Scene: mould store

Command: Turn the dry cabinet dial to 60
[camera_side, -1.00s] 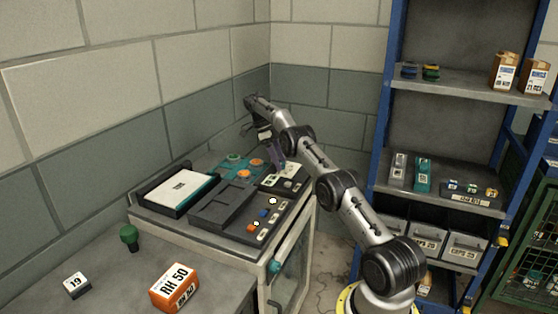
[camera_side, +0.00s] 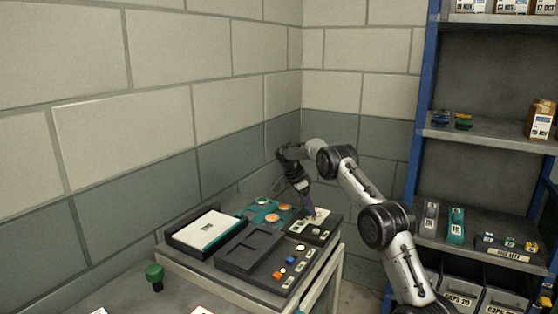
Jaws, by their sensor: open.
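The dry cabinet (camera_side: 205,284) is a pale unit with several items on its top. At its back right corner is a small dark panel with a light plate (camera_side: 322,213).
A white-topped box (camera_side: 208,232) and a dark recessed tray (camera_side: 250,247) lie on the cabinet. A strip of coloured buttons (camera_side: 290,260) runs along its right. A teal plate (camera_side: 266,212) is left of my gripper. A blue shelf rack (camera_side: 420,130) stands right.

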